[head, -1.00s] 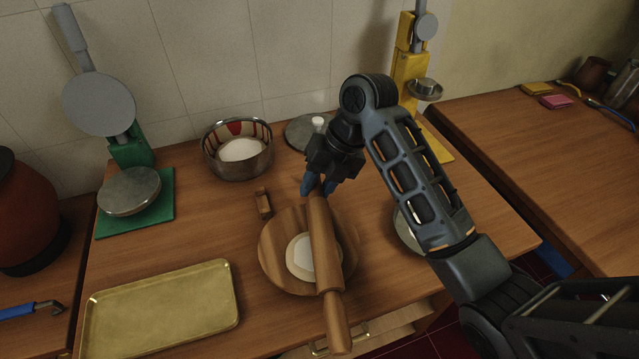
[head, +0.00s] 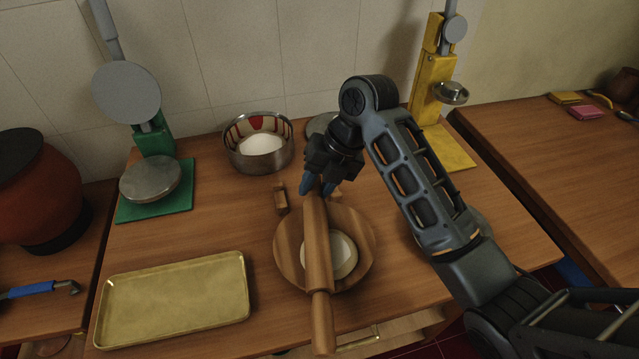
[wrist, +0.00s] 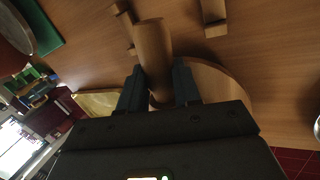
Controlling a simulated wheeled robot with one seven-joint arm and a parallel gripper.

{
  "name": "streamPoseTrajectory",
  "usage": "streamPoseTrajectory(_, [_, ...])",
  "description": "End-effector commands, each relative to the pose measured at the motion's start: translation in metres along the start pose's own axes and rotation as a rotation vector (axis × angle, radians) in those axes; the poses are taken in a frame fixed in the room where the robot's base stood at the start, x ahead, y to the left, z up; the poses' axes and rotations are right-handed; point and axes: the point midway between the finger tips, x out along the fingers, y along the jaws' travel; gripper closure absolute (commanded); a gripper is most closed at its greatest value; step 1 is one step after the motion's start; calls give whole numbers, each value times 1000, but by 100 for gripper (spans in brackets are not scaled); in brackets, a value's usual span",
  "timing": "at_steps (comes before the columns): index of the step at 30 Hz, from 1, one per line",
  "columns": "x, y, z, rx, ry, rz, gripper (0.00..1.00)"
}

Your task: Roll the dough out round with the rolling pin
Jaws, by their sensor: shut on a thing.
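The wooden rolling pin (head: 318,248) lies across a round wooden board and over the left part of the dough. The dough (head: 343,257) is a pale, roundish flat piece on the board (head: 287,247); the pin hides part of it. My gripper (head: 319,188) is shut on the far end of the rolling pin, and the pin's near handle points toward the table's front edge. In the wrist view the pin (wrist: 153,55) sits between the two fingers of my gripper (wrist: 160,85). The dough is not visible there.
A brass tray (head: 175,300) lies left of the board. A metal bowl of white flour (head: 262,147) stands behind. A green press (head: 153,180) is back left, a yellow press (head: 440,110) back right. A small wooden block (head: 281,198) lies behind the board.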

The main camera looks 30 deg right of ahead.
Motion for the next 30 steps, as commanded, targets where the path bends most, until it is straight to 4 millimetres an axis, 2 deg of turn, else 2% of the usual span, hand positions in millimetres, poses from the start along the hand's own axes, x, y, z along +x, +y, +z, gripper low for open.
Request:
streamPoseTrajectory(25, [-13, -38, 0, 2, 0, 0, 98])
streamPoseTrajectory(30, [-13, -40, 0, 1, 1, -1, 98])
